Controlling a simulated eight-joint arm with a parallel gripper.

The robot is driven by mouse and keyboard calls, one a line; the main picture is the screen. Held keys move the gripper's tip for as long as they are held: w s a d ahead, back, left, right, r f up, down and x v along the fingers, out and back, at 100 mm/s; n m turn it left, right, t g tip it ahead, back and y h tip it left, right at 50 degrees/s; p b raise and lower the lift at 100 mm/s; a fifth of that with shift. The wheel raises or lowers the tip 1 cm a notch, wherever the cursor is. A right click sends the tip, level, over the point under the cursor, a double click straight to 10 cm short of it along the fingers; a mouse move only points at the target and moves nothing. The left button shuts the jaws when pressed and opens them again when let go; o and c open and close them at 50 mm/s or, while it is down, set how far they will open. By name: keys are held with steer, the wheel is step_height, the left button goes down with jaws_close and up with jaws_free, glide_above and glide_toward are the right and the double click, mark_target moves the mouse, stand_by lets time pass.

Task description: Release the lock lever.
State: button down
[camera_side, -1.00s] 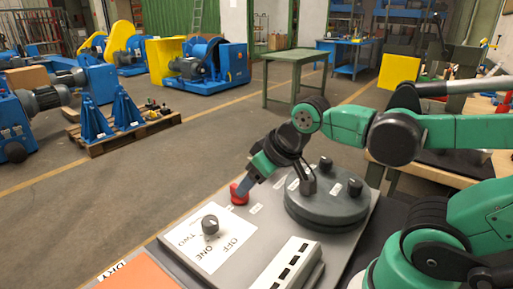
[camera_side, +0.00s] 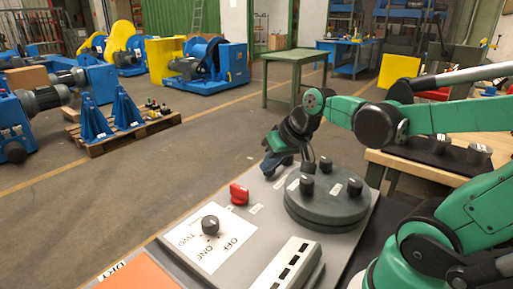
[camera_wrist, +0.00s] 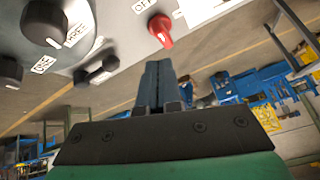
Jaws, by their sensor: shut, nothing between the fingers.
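The round turntable (camera_side: 326,207) carries several black knobs. A black selector knob (camera_side: 210,225) stands on a white plate marked OFF, ONE and TWO. A light slotted block (camera_side: 290,266) lies at the front.

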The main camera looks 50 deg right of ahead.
steer(key=d+m, duration=0.2)
steer(key=d, duration=0.2)
steer(key=d+f+m, duration=0.1)
steer(key=d+m, duration=0.1)
steer(key=d, duration=0.3)
steer(key=d+m, duration=0.2)
steer(key=d, duration=0.2)
steer(key=shift+s+d+f, duration=0.15)
steer(key=shift+s+f, duration=0.05)
steer(key=shift+s, duration=0.2)
steer(key=shift+f, duration=0.1)
steer(key=shift+x, duration=4.9)
steer(key=shift+w, duration=0.3)
steer(key=shift+w+a+m+h, duration=0.3)
steer(key=shift+w+m+h, duration=0.6)
steer(key=shift+m, duration=0.4)
steer(key=w+m+h, duration=0.1)
steer(key=w+m, duration=0.1)
steer(key=m, duration=0.1)
steer(key=shift+w+g+h, duration=0.25)
steer(key=shift+g+h, duration=0.05)
steer(key=shift+g, duration=0.1)
steer(key=shift+w+d, duration=0.15)
steer(key=shift+w, duration=0.95)
